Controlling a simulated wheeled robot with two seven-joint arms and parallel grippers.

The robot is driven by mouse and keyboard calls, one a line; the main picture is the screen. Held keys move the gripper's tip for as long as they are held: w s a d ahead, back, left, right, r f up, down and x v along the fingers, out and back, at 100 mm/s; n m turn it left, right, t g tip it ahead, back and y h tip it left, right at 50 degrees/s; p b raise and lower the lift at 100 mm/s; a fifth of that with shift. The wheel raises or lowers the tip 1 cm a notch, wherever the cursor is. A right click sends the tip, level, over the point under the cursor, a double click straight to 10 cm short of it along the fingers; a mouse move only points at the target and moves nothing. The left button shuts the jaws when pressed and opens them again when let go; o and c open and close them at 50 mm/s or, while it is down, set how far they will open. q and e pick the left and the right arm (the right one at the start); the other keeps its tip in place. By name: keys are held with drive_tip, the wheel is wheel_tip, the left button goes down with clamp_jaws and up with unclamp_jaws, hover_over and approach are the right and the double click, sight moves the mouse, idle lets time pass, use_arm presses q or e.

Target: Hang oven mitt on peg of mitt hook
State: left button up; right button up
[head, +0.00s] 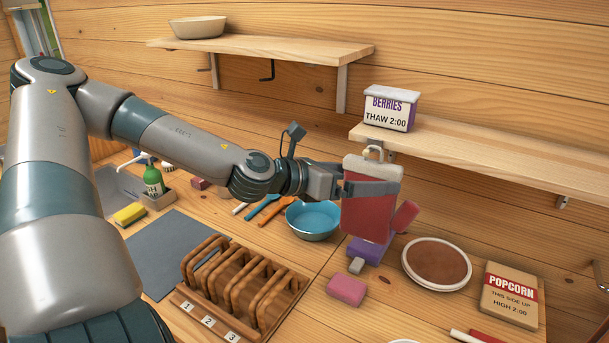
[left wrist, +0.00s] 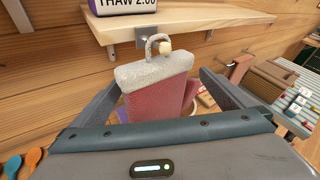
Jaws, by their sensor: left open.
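The oven mitt (head: 368,215) is dusky red with a pale grey cuff and a loop on top. It is upright below the right shelf, and its loop (left wrist: 153,41) shows in the left wrist view. The mitt hook's grey plate (left wrist: 141,38) is under the shelf edge. Its peg's pale round tip (left wrist: 165,46) shows inside the loop, so the loop appears to be around the peg. My left gripper (head: 372,188) is open, with one finger on each side of the mitt (left wrist: 155,95) and gaps visible in the wrist view. My right gripper is out of view.
The right shelf (head: 480,150) bears a berries box (head: 391,108) just above the mitt. Below are a blue pan (head: 313,222), a pink sponge (head: 347,289), a brown round plate (head: 436,263) and a popcorn packet (head: 509,295). A wooden rack (head: 240,285) stands front left.

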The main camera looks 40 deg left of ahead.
use_arm(q)
drive_tip(key=shift+p+v, duration=0.45)
drive_tip(key=shift+v, duration=2)
drive_tip(key=p+v, duration=0.8)
drive_tip(key=p, duration=0.1)
drive_tip(key=shift+s, duration=0.35)
drive_tip(key=shift+r, duration=0.1)
